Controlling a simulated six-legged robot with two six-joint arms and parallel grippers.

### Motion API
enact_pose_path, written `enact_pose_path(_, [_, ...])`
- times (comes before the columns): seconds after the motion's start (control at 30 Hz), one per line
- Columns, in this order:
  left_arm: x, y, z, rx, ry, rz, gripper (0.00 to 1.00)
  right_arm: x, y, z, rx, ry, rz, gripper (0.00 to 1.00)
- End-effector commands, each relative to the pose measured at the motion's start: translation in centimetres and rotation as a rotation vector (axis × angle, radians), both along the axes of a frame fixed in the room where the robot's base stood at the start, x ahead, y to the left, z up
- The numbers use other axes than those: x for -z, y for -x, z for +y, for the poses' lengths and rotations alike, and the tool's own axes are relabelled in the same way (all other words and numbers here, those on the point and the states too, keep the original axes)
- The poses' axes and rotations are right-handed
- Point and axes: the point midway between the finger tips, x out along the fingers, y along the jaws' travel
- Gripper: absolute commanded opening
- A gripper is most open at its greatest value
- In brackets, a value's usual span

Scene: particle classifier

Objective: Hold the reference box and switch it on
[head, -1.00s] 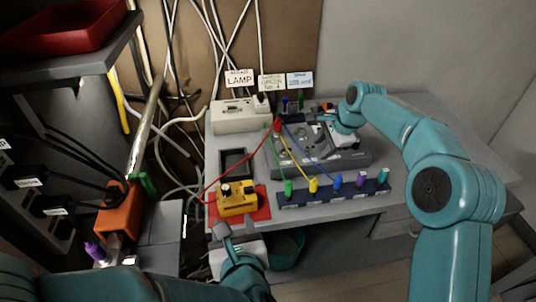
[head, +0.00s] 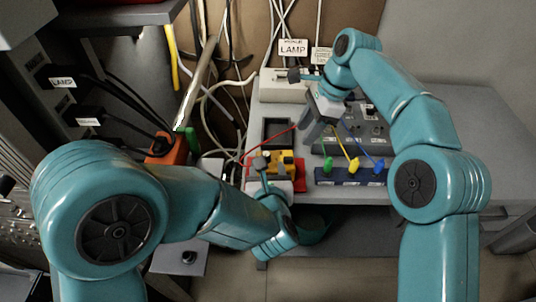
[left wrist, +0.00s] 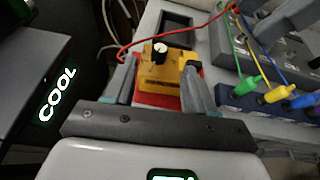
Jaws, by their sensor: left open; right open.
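My left gripper (head: 280,168) partly covers the box in the head view. My right gripper (head: 309,132) is open, pointing down behind and right of the box, near the red lead.
A blue socket strip (head: 340,177) with green, yellow and blue plugs lies right of the box. A grey instrument (head: 370,133) stands behind it. A red lead (head: 283,132) runs above the box. An orange block (head: 167,148) and black plugs are at left.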

Motion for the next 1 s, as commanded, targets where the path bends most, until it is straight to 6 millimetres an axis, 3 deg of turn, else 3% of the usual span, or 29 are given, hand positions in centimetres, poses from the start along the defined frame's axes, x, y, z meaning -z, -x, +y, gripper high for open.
enact_pose_path(0.1, [1.1,-2.4,0.3,-0.004,-0.001,0.001,0.55,0.0,0.0,0.0,0.000,0.000,0.000,0.43])
enact_pose_path(0.33, [2.4,-5.6,0.5,-0.001,0.000,0.001,0.55,0.0,0.0,0.0,0.000,0.000,0.000,0.43])
enact_pose_path(0.77, [2.7,-6.6,0.5,0.001,0.000,-0.001,0.55,0.0,0.0,0.0,0.000,0.000,-0.001,0.43])
enact_pose_path(0.93, [2.7,-6.6,0.5,0.001,0.000,-0.001,0.03,0.0,0.0,0.0,0.000,0.000,-0.001,0.43])
enact_pose_path(1.0, [2.7,-6.6,0.5,0.001,0.000,-0.001,0.00,0.0,0.0,0.0,0.000,0.000,-0.001,0.43])
